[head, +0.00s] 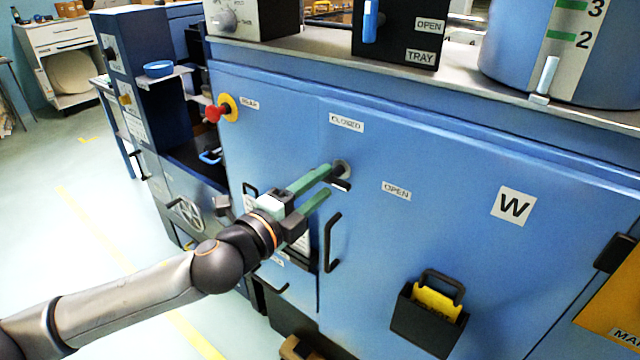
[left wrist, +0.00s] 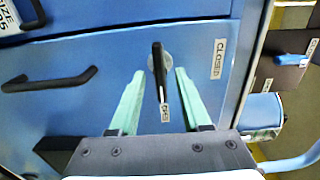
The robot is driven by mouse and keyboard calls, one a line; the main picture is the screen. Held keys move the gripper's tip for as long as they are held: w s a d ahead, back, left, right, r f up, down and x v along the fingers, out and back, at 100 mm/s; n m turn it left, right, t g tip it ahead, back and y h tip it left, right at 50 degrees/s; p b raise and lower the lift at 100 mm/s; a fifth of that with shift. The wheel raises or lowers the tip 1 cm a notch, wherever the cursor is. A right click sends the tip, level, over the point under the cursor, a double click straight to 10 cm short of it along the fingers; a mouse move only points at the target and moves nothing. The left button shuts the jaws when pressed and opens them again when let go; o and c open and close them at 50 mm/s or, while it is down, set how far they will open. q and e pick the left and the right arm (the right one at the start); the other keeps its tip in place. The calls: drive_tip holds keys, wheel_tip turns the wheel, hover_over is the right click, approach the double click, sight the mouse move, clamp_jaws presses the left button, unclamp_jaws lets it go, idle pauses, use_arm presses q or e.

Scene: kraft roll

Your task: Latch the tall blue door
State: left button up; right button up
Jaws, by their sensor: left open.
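The tall blue door (head: 460,240) is the front panel with the W sign, and it looks about flush with the panel beside it. Its black latch handle shows in the left wrist view (left wrist: 160,75), turned from its round hub towards the OPEN label (left wrist: 165,114). The CLOSED label (head: 346,122) is above the hub in the head view. My left gripper (head: 328,182) is open at the latch. In the left wrist view its green fingers (left wrist: 157,80) stand on either side of the handle, with gaps visible. My right gripper is not in view.
A black pull handle (head: 332,242) is below the latch. A black holder (head: 428,318) with yellow contents hangs on the door. A red knob (head: 214,113) protrudes at the left. Open blue shelving (head: 160,70) stands further left. Floor at the left is clear.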

use_arm(q)
drive_tip(key=shift+w+d, duration=0.15)
clamp_jaws()
idle(0.4)
